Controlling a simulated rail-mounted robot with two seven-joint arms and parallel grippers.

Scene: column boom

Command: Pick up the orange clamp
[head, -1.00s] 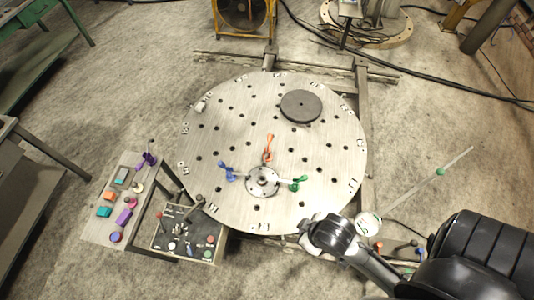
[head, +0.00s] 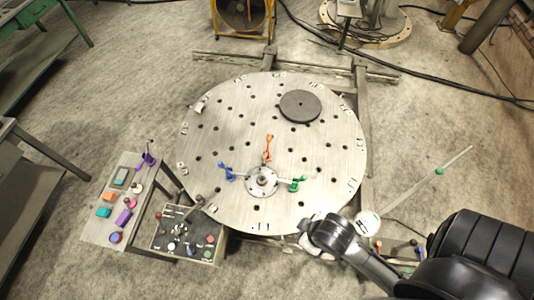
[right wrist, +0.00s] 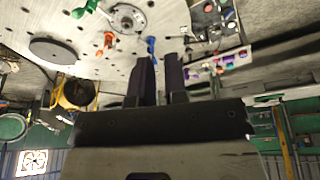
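The orange clamp (head: 268,148) stands on the round perforated metal table, just behind the hub flange (head: 262,181). In the right wrist view the orange clamp (right wrist: 108,41) is left of and beyond my fingers. My right gripper (head: 308,224) is at the table's front right edge, apart from the clamp. Its two dark fingers (right wrist: 159,60) show in the right wrist view with an empty gap between them. My left gripper is not in view.
A blue clamp (head: 227,172) and a green clamp (head: 297,184) flank the flange. A dark disc (head: 300,106) lies on the round table (head: 215,130) at the back. A control box (head: 188,240) and a side tray (head: 97,232) stand at the left front.

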